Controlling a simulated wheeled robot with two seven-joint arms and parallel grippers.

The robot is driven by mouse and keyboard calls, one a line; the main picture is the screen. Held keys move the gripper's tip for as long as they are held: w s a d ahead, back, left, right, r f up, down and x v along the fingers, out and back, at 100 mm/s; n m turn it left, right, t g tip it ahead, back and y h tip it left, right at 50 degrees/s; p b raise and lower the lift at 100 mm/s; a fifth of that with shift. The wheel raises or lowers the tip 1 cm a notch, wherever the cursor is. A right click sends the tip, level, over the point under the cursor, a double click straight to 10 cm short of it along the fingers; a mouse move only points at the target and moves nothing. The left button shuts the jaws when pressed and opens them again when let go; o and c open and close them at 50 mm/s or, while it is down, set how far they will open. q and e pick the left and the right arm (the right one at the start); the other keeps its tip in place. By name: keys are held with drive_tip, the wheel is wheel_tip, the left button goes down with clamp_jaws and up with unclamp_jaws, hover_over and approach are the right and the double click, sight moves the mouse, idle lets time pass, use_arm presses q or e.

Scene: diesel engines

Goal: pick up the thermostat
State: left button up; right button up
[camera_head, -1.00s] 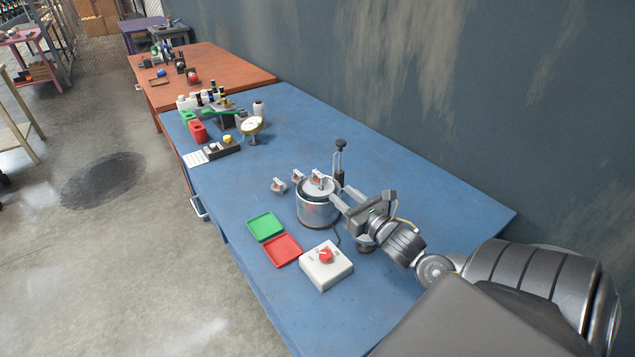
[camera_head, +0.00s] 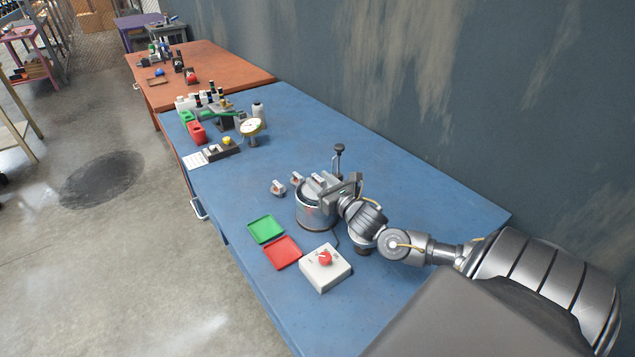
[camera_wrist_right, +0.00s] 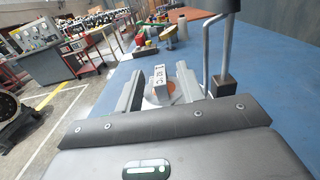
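A small thermostat with a pale lettered block and copper-coloured parts shows in the right wrist view (camera_wrist_right: 155,78), between the fingers of my right gripper (camera_wrist_right: 158,80). In the head view my right gripper (camera_head: 322,182) is over the round metal pot (camera_head: 315,214), and its fingers partly hide the thermostat there. The fingers stand apart on either side of the thermostat; I see no clear grip on it. Two similar small parts stand on the blue table left of the pot, one nearer (camera_head: 278,188) and one farther (camera_head: 297,178). My left gripper is out of view.
A white box with a red knob (camera_head: 325,267), a red tray (camera_head: 283,252) and a green tray (camera_head: 266,229) lie in front of the pot. An upright rod stand (camera_head: 339,160) is close behind it. A gauge (camera_head: 251,128) stands farther left.

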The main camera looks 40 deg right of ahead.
sight(321, 180)
drive_tip(key=shift+c, duration=0.2)
clamp_jaws()
drive_tip(key=shift+r, duration=0.1)
drive_tip(key=shift+r, duration=0.3)
wheel_tip(321, 180, up, 2)
drive_tip(key=shift+r, duration=0.1)
drive_tip(key=s+a+r, duration=0.1)
drive_tip(key=s+r, duration=0.9)
drive_tip(key=s, duration=0.4)
drive_tip(key=shift+a, duration=0.4)
